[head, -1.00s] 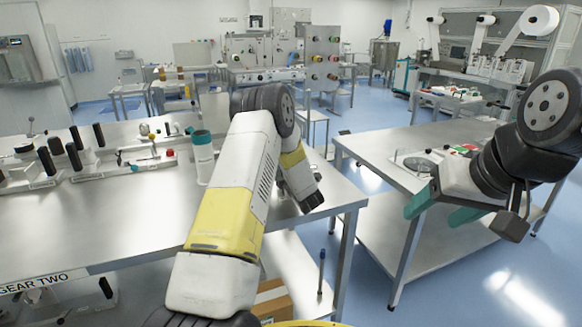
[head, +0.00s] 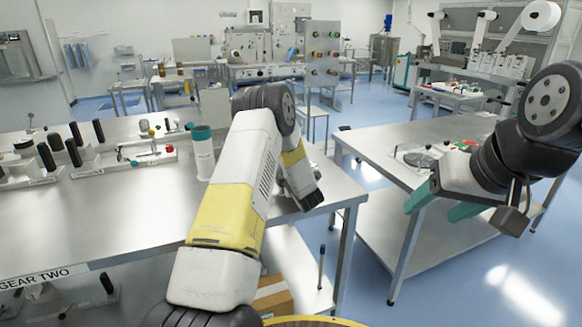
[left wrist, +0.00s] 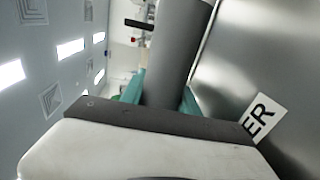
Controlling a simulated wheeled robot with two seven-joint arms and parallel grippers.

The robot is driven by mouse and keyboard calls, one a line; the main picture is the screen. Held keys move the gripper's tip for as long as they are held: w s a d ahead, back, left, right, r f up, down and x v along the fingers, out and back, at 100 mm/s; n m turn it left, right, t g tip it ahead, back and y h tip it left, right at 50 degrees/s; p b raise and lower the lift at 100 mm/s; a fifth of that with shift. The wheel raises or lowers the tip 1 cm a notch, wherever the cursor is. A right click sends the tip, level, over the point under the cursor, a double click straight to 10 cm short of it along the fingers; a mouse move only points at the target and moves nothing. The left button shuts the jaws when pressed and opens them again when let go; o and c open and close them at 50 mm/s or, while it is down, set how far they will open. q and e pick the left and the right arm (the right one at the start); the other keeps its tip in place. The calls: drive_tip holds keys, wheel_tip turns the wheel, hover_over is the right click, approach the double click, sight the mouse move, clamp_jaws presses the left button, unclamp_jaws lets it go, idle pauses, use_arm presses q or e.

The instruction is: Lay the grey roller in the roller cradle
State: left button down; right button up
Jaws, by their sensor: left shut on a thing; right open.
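The grey roller (left wrist: 177,55) stands out between the teal fingers of my left gripper (left wrist: 158,95) in the left wrist view. The gripper is shut on it, above or beside a metal surface. In the head view my left arm hides this gripper and the roller. My right gripper (head: 441,205) is open and empty, in front of the right-hand table. I cannot make out the roller cradle for sure; fixtures with black posts (head: 46,157) stand on the left-hand table.
The left-hand steel table (head: 110,215) has a wide clear front part. A white cylinder with a teal top (head: 203,158) stands beside my left arm. The right-hand table (head: 385,180) holds a few small parts. A carton (head: 271,296) sits below, by the left-hand table.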

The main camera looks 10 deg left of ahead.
use_arm(q)
drive_tip(key=c, duration=0.8)
unclamp_jaws()
drive_tip(key=shift+c, duration=0.2)
drive_tip(key=shift+f, duration=0.1)
drive_tip(key=shift+v, duration=3.9)
